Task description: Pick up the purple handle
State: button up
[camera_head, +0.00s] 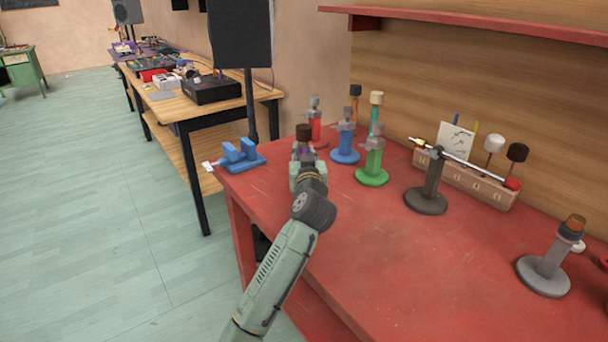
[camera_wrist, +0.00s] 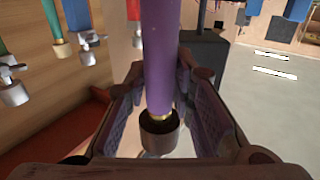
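The purple handle (camera_head: 304,148) stands upright near the table's far left corner, its dark brown head (camera_head: 303,131) showing above my gripper (camera_head: 306,160). In the wrist view the purple handle (camera_wrist: 161,60) runs between the two fingers of my gripper (camera_wrist: 163,88), with its gold collar and brown head (camera_wrist: 159,132) towards the palm. The fingers are apart on either side of it, with gaps visible beside the handle. My gripper hides its lower part and any stand in the head view.
On the red table (camera_head: 400,270), a red stand (camera_head: 315,125), a blue stand (camera_head: 345,145) and a green stand (camera_head: 373,165) are close behind and right of my gripper. A blue clamp (camera_head: 240,155) sits to its left. A dark stand (camera_head: 428,195) holds a rod farther right.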

grip_shut()
jog(key=shift+r, duration=0.1)
dwell(0.5)
